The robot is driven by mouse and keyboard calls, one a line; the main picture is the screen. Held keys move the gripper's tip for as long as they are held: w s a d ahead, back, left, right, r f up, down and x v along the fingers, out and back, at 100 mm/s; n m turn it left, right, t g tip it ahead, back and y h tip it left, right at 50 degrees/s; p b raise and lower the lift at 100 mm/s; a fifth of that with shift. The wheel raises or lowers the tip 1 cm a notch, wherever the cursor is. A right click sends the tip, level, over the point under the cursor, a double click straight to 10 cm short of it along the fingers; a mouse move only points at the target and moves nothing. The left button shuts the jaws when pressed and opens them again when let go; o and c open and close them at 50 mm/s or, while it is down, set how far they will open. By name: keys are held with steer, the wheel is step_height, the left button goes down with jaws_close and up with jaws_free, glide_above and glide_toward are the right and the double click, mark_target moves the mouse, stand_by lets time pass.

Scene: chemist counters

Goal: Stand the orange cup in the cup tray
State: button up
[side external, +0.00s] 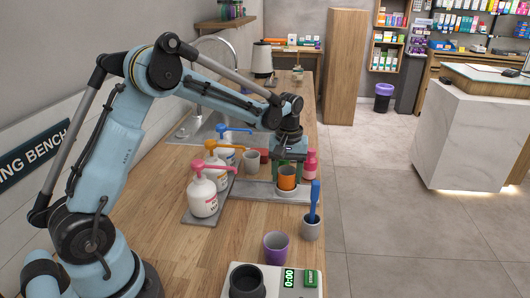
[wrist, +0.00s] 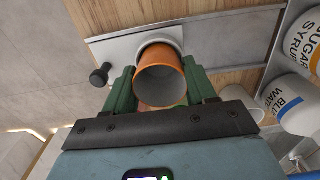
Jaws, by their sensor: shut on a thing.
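The orange cup (side external: 287,179) is upright, held between the green fingers of my gripper (side external: 289,165). In the wrist view my gripper (wrist: 162,88) is shut on the orange cup (wrist: 160,68), whose open mouth faces the camera and looks empty. The grey cup tray (side external: 255,190) lies on the wooden counter beneath, with a pale round holder directly under the cup. The holder's rim (wrist: 148,37) shows past the cup in the wrist view. I cannot tell whether the cup's base rests in it or hangs just above.
Pump bottles (side external: 202,190) stand left of the tray. A grey cup (side external: 252,162) and a pink bottle (side external: 311,164) stand behind.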

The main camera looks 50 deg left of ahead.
steer(key=shift+f, duration=0.25)
steer(key=o, duration=1.1)
step_height(320, 180, up, 12)
steer(key=s+d+r+m+t, duration=0.3)
steer(key=s+d+m, duration=0.1)
steer(key=s, duration=0.5)
steer(key=shift+s+d+f+m+t, duration=0.55)
steer(key=shift+s+f+m+t, duration=0.25)
steer(key=shift+s, duration=0.65)
steer(key=shift+s+d+f+m+t, duration=0.55)
steer(key=shift+s+f+m, duration=0.25)
steer(key=shift+s, duration=0.6)
steer(key=shift+s+d+f+m+t, duration=0.5)
steer(key=shift+s+f+m+t, duration=0.35)
steer(key=shift+s, duration=0.6)
steer(key=shift+r, duration=0.1)
